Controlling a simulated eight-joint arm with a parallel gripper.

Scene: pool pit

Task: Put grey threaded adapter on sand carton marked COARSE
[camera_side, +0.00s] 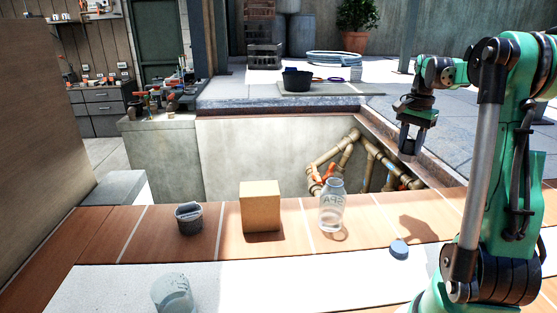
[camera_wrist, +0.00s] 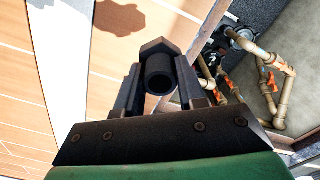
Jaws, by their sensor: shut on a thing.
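My gripper (camera_side: 408,138) is at the right in the side view, raised above the tiled ledge. In the wrist view my gripper (camera_wrist: 157,78) is shut on the grey threaded adapter (camera_wrist: 158,70), a dark grey piece with a hexagonal collar and a round open end. The adapter's thread cannot be made out. A plain tan carton (camera_side: 260,207) stands upright on the ledge left of the gripper, well apart from it. Its top looks bare, and no COARSE mark is readable on the faces I see.
A clear bottle (camera_side: 331,206) stands right of the carton, a dark grey cup (camera_side: 189,218) left of it. A blue cap (camera_side: 399,249) and a clear beaker (camera_side: 173,294) are nearer the front. Behind the ledge is a pit with tan pipes (camera_side: 345,155) and orange valves.

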